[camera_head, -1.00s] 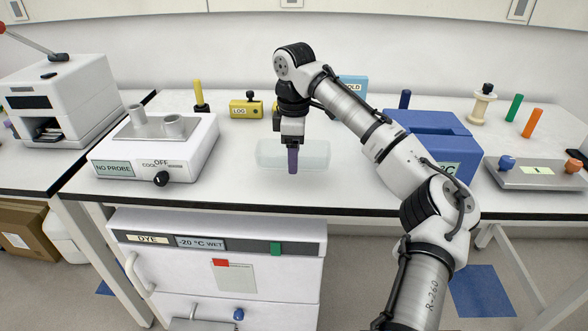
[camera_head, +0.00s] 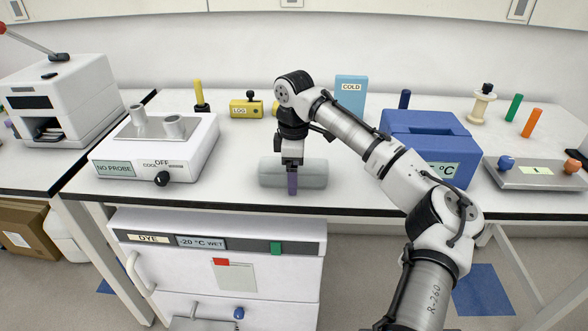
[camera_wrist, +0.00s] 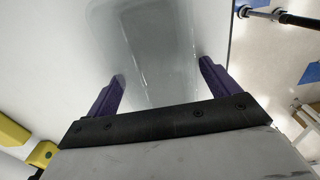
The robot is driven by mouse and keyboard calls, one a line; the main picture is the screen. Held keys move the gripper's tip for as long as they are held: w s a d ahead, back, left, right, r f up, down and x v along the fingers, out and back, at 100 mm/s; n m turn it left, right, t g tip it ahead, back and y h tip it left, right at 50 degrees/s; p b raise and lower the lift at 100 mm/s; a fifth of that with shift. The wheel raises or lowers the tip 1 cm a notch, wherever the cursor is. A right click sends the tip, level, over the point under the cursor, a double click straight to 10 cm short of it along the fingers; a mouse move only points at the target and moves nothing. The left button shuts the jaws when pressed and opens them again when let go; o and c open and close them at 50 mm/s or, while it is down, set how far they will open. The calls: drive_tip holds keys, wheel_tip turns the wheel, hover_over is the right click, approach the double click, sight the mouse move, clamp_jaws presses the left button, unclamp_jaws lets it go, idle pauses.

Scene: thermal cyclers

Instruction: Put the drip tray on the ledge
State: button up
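The drip tray (camera_head: 312,174) is a long, shallow, grey translucent piece. It lies level, lengthwise along the bench's front edge, over the clear middle of the bench. In the wrist view the tray (camera_wrist: 160,45) reaches away between the two purple fingers. My gripper (camera_head: 292,183) points down and is shut across the tray's short width, one finger on the near side. The far finger is hidden in the head view. I cannot tell whether the tray touches the bench top. I cannot make out which surface is the ledge.
A NO PROBE bath (camera_head: 195,150) stands left, a blue box (camera_head: 425,125) right, a COLD block (camera_head: 351,97) and yellow LOG block (camera_head: 243,108) behind. The bench's dark front edge (camera_head: 230,207) runs close in front of the tray. A freezer (camera_head: 225,270) stands below.

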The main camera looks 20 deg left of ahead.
drive_tip(key=shift+r, duration=0.15)
wheel_tip(320, 180, up, 12)
idle(0.6)
